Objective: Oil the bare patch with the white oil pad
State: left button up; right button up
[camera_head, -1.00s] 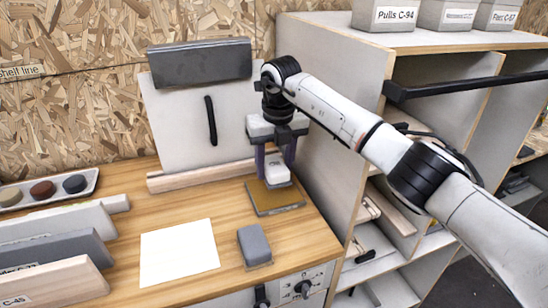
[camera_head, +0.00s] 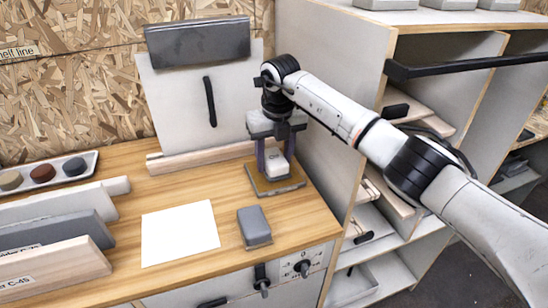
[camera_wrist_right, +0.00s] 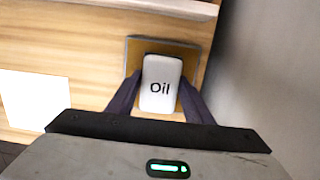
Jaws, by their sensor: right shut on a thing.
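The white oil pad (camera_head: 276,164), marked "Oil" in the right wrist view (camera_wrist_right: 160,84), stands upright between the fingers of my right gripper (camera_head: 275,156). The gripper (camera_wrist_right: 160,105) is shut on it. The pad is over a shallow grey-rimmed tray (camera_head: 290,185) with a brown inside, its lower end at or very near the tray's surface; contact is hard to tell. A plain white rectangle (camera_head: 180,233) lies flat on the wooden bench to the left, possibly the bare patch; I cannot tell whether it is patch or sheet. My left gripper is not in view.
A grey block (camera_head: 254,225) sits on the bench in front of the tray. A shelf unit's side wall (camera_head: 325,110) rises close on the right. A panel with a black handle (camera_head: 210,101) leans behind. Boards (camera_head: 60,265) and a tray of round pads (camera_head: 90,158) are left.

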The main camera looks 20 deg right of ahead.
aim_at(273, 155)
jog(key=shift+f+b, duration=0.3)
jog(key=shift+f, duration=0.35)
dwell(1.5)
jog(key=shift+r, duration=0.1)
jog(key=shift+r+p, duration=0.3)
jog(key=shift+r, duration=3.15)
